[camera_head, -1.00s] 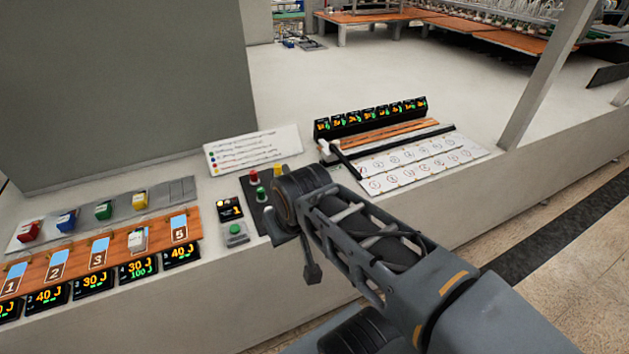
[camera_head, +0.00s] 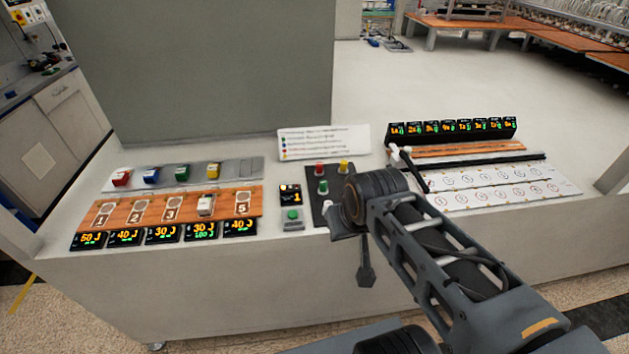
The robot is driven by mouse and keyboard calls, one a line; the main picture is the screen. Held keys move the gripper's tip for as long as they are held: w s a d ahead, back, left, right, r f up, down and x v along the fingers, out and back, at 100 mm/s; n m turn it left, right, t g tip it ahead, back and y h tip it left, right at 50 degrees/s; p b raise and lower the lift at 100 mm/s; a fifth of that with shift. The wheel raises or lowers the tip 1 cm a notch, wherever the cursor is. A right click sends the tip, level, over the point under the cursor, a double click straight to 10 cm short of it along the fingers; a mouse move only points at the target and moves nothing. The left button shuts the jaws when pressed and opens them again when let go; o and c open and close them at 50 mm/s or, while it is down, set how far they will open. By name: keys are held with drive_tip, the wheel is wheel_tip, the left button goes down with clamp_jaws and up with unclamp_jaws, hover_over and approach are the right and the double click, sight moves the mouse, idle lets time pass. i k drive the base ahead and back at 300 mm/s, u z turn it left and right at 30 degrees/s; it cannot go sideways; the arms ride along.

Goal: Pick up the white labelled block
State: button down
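The white labelled block (camera_head: 205,206) sits at the fourth place of the orange-brown numbered board (camera_head: 187,212), between the marks 3 and 5. Its label is too small to read. My gripper (camera_head: 364,268) hangs at the end of my dark arm, in front of the bench's front edge and well to the right of the block. Only a dark finger-like part shows below the wrist, so its opening is not clear. It is apart from the block.
Red, blue, green and yellow blocks (camera_head: 182,173) stand on a grey rack behind the board. Lit displays (camera_head: 163,234) line its front. A dark button panel (camera_head: 325,186) and a small green-button box (camera_head: 292,217) lie between board and arm. A white numbered sheet (camera_head: 500,186) lies right.

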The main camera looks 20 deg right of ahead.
sight(206, 206)
drive_tip(key=u, duration=0.4)
drive_tip(key=k, duration=0.5)
drive_tip(key=u, duration=1.9)
drive_tip(key=i, duration=1.85)
drive_tip(key=z, duration=0.95)
drive_tip(key=i, duration=0.45)
drive_tip(key=z, duration=0.4)
